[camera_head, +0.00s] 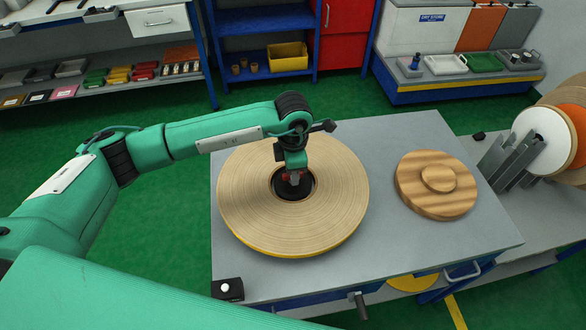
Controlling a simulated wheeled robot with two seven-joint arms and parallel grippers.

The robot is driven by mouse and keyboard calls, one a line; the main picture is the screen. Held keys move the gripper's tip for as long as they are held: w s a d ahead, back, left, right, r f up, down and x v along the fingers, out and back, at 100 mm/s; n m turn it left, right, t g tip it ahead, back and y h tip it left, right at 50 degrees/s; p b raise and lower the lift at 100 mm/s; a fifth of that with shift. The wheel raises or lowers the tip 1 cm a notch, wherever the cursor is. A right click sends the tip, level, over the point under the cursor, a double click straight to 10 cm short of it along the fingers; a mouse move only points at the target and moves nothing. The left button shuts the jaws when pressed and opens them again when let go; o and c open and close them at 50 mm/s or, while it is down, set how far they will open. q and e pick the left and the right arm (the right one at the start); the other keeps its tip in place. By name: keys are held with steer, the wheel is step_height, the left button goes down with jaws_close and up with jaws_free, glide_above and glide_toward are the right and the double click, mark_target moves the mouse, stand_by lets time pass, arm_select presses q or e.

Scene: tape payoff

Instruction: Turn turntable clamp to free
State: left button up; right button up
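A wide roll of tan tape (245,205) lies flat on a yellow-edged turntable (290,254) on the grey bench. A dark hub (292,194) sits in the roll's round centre opening. My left gripper (293,179) points down into this opening, right over the hub. Small red parts show at its tip; I cannot tell whether they belong to the clamp or the gripper. The clamp is mostly hidden under the gripper. The finger gap is too small to make out. My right gripper is not in view.
A round wooden disc with a knob (437,184) lies on the bench (400,135) to the right. A small black box with a white button (227,288) is at the front left corner. Rolls on a stand (545,135) are at far right. Shelves line the back.

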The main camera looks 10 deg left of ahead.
arm_select(q)
steer(key=shift+r, duration=0.1)
